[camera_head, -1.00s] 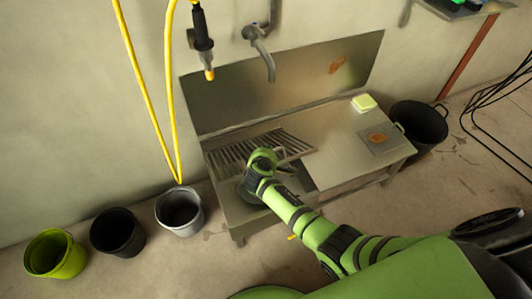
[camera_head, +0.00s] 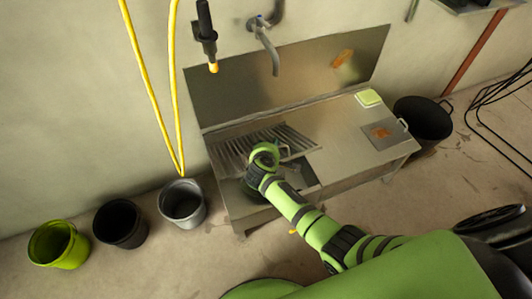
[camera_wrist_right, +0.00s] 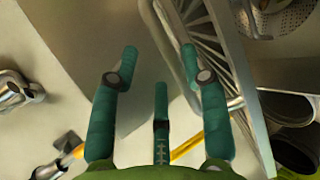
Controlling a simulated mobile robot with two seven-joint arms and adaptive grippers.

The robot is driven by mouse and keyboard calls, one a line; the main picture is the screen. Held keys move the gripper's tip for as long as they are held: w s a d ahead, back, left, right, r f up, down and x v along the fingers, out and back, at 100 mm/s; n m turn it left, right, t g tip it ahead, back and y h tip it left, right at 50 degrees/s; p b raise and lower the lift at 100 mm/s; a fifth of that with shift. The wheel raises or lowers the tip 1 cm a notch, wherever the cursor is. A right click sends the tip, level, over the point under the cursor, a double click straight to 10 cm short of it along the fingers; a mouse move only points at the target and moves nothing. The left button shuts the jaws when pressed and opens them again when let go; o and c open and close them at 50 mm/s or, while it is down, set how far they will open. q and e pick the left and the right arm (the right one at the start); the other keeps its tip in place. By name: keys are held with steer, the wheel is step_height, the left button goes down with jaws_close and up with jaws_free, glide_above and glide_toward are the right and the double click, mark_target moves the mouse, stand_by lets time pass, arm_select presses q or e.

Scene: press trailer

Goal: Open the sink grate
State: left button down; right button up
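The sink grate (camera_head: 288,137) is a metal rack of parallel bars over the left basin of the steel sink (camera_head: 337,135). It looks tilted, with part of the dark basin (camera_head: 302,172) showing in front of it. My right gripper (camera_head: 264,154) is at the front of the grate, its fingers mostly hidden behind my wrist. In the right wrist view, the gripper (camera_wrist_right: 159,52) has its fingers spread apart with nothing clearly between them. The grate (camera_wrist_right: 210,45) runs beside and behind the right-hand finger; whether they touch I cannot tell. My left gripper is out of view.
A faucet (camera_head: 268,45) and a hanging sprayer (camera_head: 207,40) with a yellow hose are above the sink. A sponge-like yellow block (camera_head: 368,98) lies on the counter. Buckets stand left of the sink, including a grey one (camera_head: 182,204); a black tub (camera_head: 423,122) stands right.

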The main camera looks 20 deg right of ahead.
steer(key=v, duration=1)
steer(key=shift+s+a+r, duration=0.15)
steer(key=shift+s+r, duration=0.1)
steer(key=shift+s, duration=0.05)
